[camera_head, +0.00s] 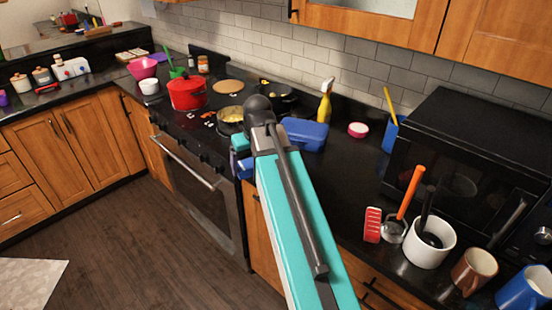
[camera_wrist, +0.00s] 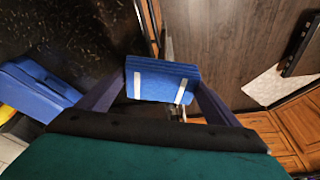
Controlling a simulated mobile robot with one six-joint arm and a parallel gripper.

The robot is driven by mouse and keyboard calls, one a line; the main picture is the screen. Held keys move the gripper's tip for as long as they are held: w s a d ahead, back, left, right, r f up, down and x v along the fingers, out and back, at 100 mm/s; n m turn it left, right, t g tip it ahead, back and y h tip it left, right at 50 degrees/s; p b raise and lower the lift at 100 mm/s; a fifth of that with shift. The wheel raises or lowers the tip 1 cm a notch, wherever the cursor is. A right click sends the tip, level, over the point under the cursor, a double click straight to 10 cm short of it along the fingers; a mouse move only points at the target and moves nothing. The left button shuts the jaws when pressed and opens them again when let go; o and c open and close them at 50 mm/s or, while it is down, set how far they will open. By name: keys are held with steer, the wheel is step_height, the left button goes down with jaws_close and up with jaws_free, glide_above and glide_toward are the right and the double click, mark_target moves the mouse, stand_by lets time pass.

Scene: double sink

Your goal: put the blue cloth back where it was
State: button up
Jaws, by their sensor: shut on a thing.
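The blue cloth (camera_wrist: 162,80), folded and marked with two pale stripes, is between the two fingers of my gripper (camera_wrist: 158,98) in the wrist view. The gripper is shut on it. In the head view my gripper (camera_head: 240,160) is at the counter's front edge, just right of the oven. The arm hides most of the gripper there, and only a little blue shows, too small to tell cloth from finger. The oven's long metal handle (camera_head: 187,164) runs along its front, left of my gripper, with nothing hanging on its visible part.
A blue box (camera_head: 303,134) sits on the counter just right of my gripper, near a yellow spray bottle (camera_head: 325,102). A red pot (camera_head: 187,93) and a pan (camera_head: 231,115) stand on the stove. The dark floor (camera_head: 125,215) before the oven is clear.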

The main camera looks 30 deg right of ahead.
steer(key=s+a+f+b, duration=0.1)
steer(key=a+b, duration=0.1)
steer(key=a, duration=1.4)
steer(key=shift+f+n, duration=0.25)
steer(key=shift+n, duration=0.15)
steer(key=shift+s, duration=0.1)
